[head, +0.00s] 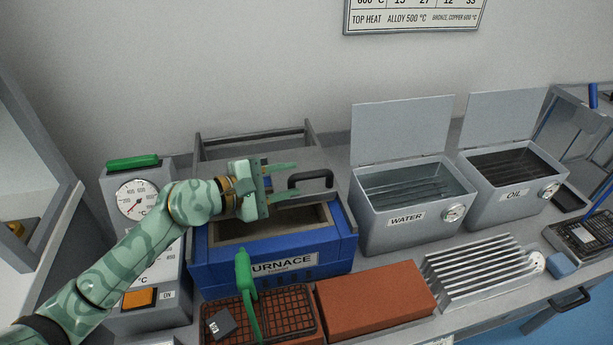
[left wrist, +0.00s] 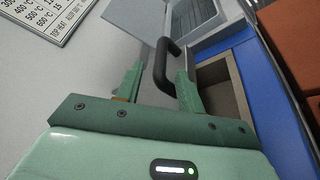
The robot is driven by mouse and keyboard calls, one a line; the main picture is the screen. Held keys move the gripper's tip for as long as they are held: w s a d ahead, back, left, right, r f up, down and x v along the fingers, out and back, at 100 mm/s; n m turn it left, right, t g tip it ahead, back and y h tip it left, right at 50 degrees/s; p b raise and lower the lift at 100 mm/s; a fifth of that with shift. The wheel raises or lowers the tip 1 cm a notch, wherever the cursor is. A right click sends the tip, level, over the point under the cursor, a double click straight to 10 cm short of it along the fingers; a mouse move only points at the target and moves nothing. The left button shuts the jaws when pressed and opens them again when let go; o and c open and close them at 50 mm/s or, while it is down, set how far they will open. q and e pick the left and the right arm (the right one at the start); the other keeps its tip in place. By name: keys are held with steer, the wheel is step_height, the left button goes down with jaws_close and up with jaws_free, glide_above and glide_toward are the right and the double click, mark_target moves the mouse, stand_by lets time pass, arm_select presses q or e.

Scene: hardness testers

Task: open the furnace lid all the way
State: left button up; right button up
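The blue furnace (head: 345,240) stands on the bench, with part of its pale inner chamber (head: 275,222) showing. My left gripper (head: 290,180) is over the furnace, fingers pointing right. In the left wrist view the left gripper's fingers (left wrist: 158,78) are apart, with the handle (left wrist: 164,60) near their tips, closer to the right finger. I cannot tell whether it touches. My right gripper is not in view.
A grey control box (head: 150,245) with a dial stands left of the furnace. Open water (head: 405,200) and oil (head: 510,180) tanks stand to the right. Firebricks (head: 375,300), a wire rack and green-handled tongs (head: 244,275) lie in front. A grey frame (head: 255,138) rises behind.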

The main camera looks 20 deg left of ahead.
mark_target(296, 179)
arm_select(q)
steer(key=b+x, duration=0.1)
steer(key=x, duration=0.4)
jaws_close()
